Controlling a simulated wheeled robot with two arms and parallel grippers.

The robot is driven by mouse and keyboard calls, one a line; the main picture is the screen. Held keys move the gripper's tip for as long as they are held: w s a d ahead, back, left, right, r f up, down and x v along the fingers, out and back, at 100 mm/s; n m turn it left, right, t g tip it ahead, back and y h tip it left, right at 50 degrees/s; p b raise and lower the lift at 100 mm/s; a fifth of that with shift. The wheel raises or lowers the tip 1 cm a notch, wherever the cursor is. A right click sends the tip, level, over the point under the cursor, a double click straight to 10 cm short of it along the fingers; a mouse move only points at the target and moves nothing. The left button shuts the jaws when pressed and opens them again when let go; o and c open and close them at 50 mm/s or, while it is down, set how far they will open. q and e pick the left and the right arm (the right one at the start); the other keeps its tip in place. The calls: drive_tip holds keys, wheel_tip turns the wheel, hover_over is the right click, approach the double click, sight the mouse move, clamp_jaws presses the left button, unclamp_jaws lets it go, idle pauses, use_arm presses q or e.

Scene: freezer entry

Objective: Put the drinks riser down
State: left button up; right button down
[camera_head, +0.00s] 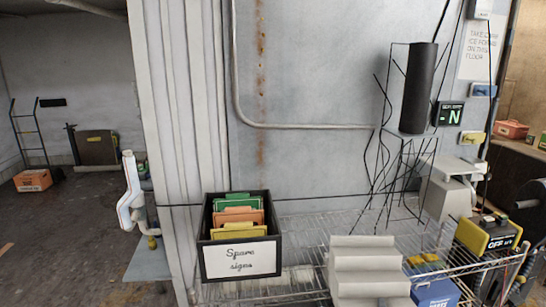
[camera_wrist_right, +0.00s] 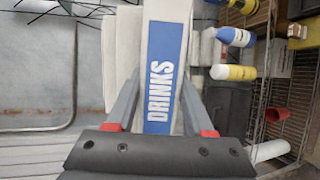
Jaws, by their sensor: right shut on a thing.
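The drinks riser (camera_head: 365,265) is a pale, stepped block low in the head view, in front of the wire shelf (camera_head: 310,228). In the right wrist view the riser (camera_wrist_right: 158,25) fills the middle, with a blue label reading DRINKS. My right gripper (camera_wrist_right: 156,100) is shut on it, one grey finger on each side of the labelled face. The head view does not show this gripper. I cannot tell whether the riser's underside touches the shelf. My left gripper is in neither view.
A black box of spare signs (camera_head: 240,260) stands left of the riser. A blue box (camera_head: 435,292) and a yellow-black device (camera_head: 487,236) are close on its right. Black wire racks (camera_head: 395,165) stand behind. Some bare wire shelf shows between sign box and riser.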

drive_tip(key=s+a+f+n+y+b, duration=0.1)
drive_tip(key=s+a+f+y, duration=0.1)
drive_tip(key=f, duration=0.4)
drive_tip(key=s+a+f+n+y, duration=0.2)
drive_tip(key=s+a+f, duration=0.3)
drive_tip(key=a+f, duration=0.2)
drive_tip(key=shift+a+f+n+t+y+b, duration=0.15)
drive_tip(key=shift+f+n+t+y+b, duration=0.15)
drive_tip(key=shift+t+b, duration=0.1)
